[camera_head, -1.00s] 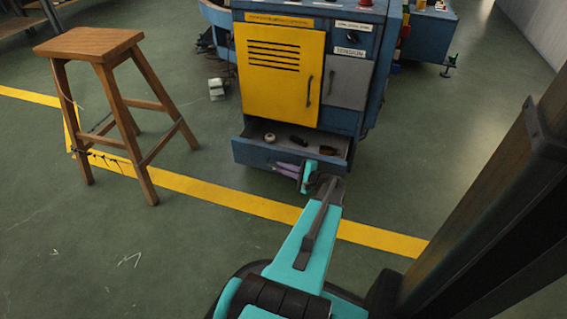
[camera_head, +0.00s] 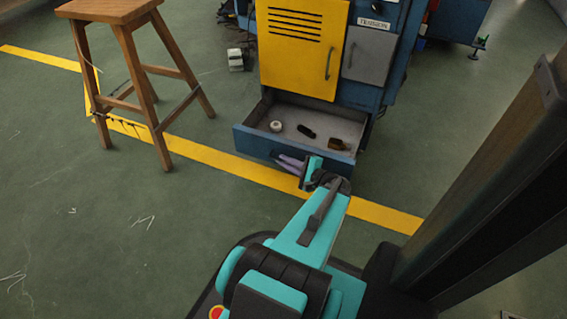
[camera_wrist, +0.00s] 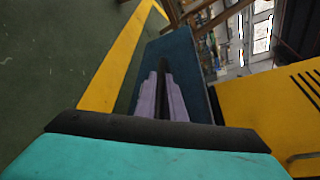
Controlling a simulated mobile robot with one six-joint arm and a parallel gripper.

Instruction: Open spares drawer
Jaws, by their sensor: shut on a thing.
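The spares drawer (camera_head: 252,141) is at the bottom of the blue cabinet and stands pulled out, its inside open to view. In it lie a small white roll (camera_head: 276,126), a dark item (camera_head: 306,131) and a brown item (camera_head: 338,145). My gripper (camera_head: 284,160) is at the drawer's front. In the wrist view its two purple fingers (camera_wrist: 161,98) are close together on a dark bar, the drawer handle (camera_wrist: 163,66), against the blue drawer front (camera_wrist: 190,50). The handle is mostly hidden by the fingers.
A yellow door (camera_head: 300,50) and a grey door (camera_head: 369,55) above the drawer are closed. A wooden stool (camera_head: 120,70) stands at the left. A yellow line (camera_head: 215,158) crosses the floor. The green floor at the left front is clear.

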